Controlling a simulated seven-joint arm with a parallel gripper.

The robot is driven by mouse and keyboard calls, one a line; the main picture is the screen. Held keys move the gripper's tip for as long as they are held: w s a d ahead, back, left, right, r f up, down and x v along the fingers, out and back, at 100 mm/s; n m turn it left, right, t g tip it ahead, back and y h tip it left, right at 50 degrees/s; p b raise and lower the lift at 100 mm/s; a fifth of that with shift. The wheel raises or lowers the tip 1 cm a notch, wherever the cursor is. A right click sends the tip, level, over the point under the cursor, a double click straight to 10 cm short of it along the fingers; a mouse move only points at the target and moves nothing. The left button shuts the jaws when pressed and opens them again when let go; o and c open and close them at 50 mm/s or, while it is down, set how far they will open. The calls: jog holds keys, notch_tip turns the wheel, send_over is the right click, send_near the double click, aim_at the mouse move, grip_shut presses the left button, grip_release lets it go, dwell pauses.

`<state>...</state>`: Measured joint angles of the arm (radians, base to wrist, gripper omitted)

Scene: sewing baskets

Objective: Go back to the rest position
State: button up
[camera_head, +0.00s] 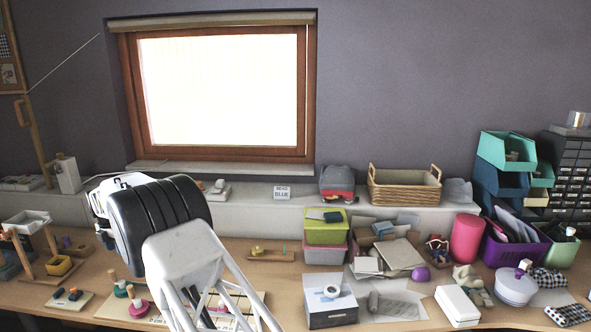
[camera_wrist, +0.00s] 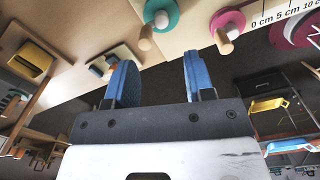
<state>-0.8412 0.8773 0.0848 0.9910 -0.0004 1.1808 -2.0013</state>
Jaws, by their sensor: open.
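My gripper (camera_wrist: 156,82) shows in the wrist view with two blue fingers set well apart. It is open, and nothing is between the fingers. In the head view my arm's white and black links stand at the lower left, in front of the table, and the fingers cannot be made out there. In the wrist view a teal spool on a wooden peg (camera_wrist: 158,20) and a pink spool (camera_wrist: 229,26) are beyond the fingertips, apart from them.
The wooden table (camera_head: 255,272) holds a grey-topped box (camera_head: 330,302), a lime basket (camera_head: 325,231), a pink cylinder (camera_head: 466,238) and a white box (camera_head: 457,306). A wicker basket (camera_head: 404,188) is on the ledge. A yellow bin (camera_wrist: 30,60) is at the left in the wrist view.

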jog(key=w+d+r+m, duration=0.1)
jog(key=d+r+m, duration=0.2)
jog(key=d+r, duration=0.45)
jog(key=w+d+r+m, duration=0.15)
jog(key=d+r, duration=0.25)
jog(key=d, duration=0.6)
jog(key=w+d+r+m, duration=0.1)
jog(key=d+r+m, duration=0.2)
jog(key=d+r, duration=0.45)
jog(key=s+d+r+m, duration=0.3)
jog(key=d, duration=0.6)
jog(key=s+d+r+m+t, duration=0.1)
jog(key=s+d+r+m, duration=0.15)
jog(key=d, duration=0.75)
jog(key=s+d+r+m, duration=0.3)
jog(key=s+d+r, duration=0.1)
jog(key=d, duration=0.5)
jog(key=s+d+r+m+t, duration=0.1)
jog(key=s+d+m, duration=0.7)
jog(key=s+d, duration=1.25)
jog(key=s+d+f+m, duration=0.4)
jog(key=s+d, duration=0.2)
jog(key=s, duration=0.4)
jog(key=s+d+f+m, duration=0.4)
jog(key=s+d, duration=0.3)
jog(key=s, duration=0.4)
jog(key=shift+s+d+f+m+t, duration=0.2)
jog(key=shift+s+d+m+t, duration=0.1)
jog(key=shift+m, duration=0.1)
